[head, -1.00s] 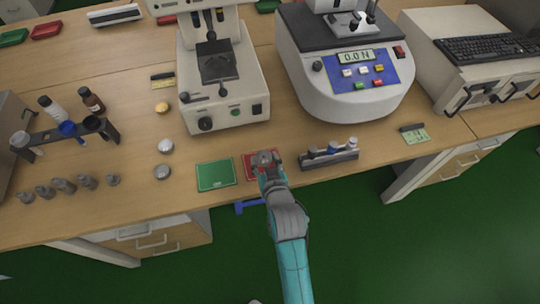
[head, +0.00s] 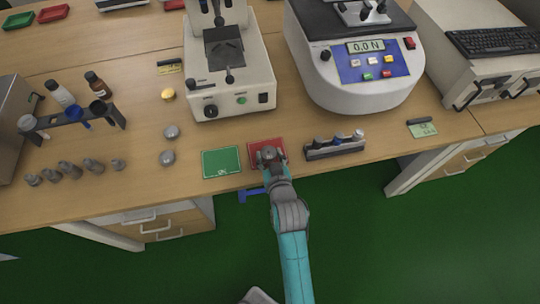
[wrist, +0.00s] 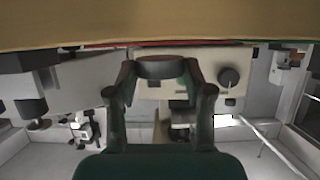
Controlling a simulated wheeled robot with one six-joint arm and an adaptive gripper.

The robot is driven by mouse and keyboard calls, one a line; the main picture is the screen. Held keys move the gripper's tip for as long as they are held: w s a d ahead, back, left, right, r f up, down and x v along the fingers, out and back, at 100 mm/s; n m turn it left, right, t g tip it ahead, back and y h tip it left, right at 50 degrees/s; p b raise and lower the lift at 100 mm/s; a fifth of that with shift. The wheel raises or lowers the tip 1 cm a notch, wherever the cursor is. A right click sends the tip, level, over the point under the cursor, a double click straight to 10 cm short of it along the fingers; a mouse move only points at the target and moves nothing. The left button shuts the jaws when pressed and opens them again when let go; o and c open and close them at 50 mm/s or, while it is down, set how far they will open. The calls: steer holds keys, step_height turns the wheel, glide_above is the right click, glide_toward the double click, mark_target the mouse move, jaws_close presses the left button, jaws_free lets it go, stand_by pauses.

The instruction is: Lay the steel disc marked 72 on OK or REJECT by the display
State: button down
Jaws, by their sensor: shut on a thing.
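My gripper (head: 268,155) is over the red mat (head: 255,147), covering part of it. In the wrist view its two fingers are shut on a steel disc (wrist: 160,67), held at the tips close to the bench surface. I cannot tell whether the disc touches the mat, and its marking is not readable. The green mat (head: 221,162), with faint white lettering, lies just left of the red one. The red mat's lettering is hidden or too small to read. The display (head: 366,46) on the tester reads 0.0 N.
Two silver discs (head: 171,131) and a gold one (head: 168,95) lie to the left. A rack of small cylinders (head: 335,146) stands close right of the red mat. A microscope-like instrument (head: 228,75) and the tester (head: 355,90) stand behind. Several grey weights (head: 70,170) are far left.

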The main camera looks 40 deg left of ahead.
steer(key=shift+f, duration=0.55)
steer(key=shift+c, duration=1.8)
jaws_free()
steer(key=v, duration=1.2)
steer(key=shift+w+d, duration=0.1)
